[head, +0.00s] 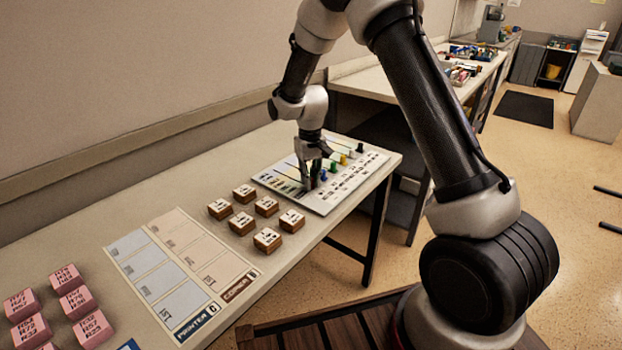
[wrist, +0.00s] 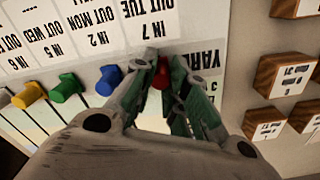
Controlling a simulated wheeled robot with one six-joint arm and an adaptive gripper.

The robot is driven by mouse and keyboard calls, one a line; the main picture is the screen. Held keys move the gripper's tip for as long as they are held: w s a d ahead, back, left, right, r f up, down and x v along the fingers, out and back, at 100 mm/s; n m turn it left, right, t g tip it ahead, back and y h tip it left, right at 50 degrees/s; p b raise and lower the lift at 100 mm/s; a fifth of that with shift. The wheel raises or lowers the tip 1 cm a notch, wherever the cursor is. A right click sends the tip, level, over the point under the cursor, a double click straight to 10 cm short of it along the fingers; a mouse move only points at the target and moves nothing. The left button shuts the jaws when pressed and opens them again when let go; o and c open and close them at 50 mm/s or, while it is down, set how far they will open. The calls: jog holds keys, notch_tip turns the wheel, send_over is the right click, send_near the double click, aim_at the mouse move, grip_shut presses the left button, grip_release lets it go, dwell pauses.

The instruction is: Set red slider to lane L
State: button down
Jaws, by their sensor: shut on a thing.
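The red slider (wrist: 162,75) shows between my fingertips in the wrist view. My gripper (wrist: 165,70) is shut on it, and it also shows in the head view (head: 315,183) low over the slider board. The slider board (head: 370,167) is a white panel on the table with several slots and printed labels. The lane letters are too small to read, and my fingers partly hide the red slider.
Several wooden blocks with white labels (head: 268,205) stand close to the board. A second table with bins (head: 455,72) stands behind.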

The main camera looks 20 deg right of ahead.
aim_at(299, 182)
jog(key=w+a, duration=0.1)
jog(key=w, duration=0.1)
jog(key=w+a, duration=0.2)
jog(key=shift+d, duration=0.1)
jog(key=c, duration=1.4)
grip_release()
jog(key=shift+o, duration=0.2)
notch_tip(299, 182, up, 12)
jog(key=shift+s, duration=0.1)
